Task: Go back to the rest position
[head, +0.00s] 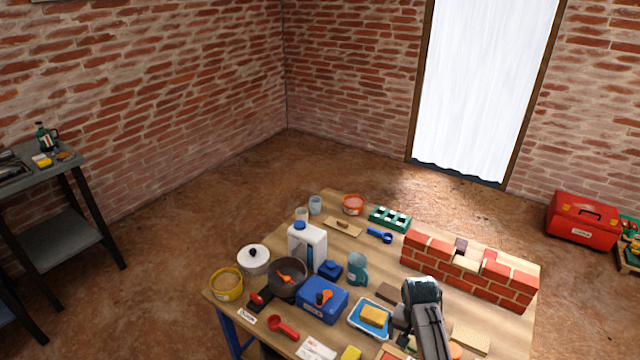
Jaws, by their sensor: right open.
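My right arm reaches in from the bottom over the wooden work table (378,264), right of its middle. My right gripper (403,322) is at the left side of the arm, low over the near part of the table, beside a blue-rimmed tray (355,327) with a yellow sponge (374,315). It is open, and I see nothing held in it. The arm hides some things on the table behind it. My left gripper is not in view.
A small brick wall (470,276) with a notched top stands at the table's right. A white jug (306,246), dark pot (288,279), blue box (323,301) and teal mug (357,270) crowd the left. A red toolbox (583,220) is on the floor.

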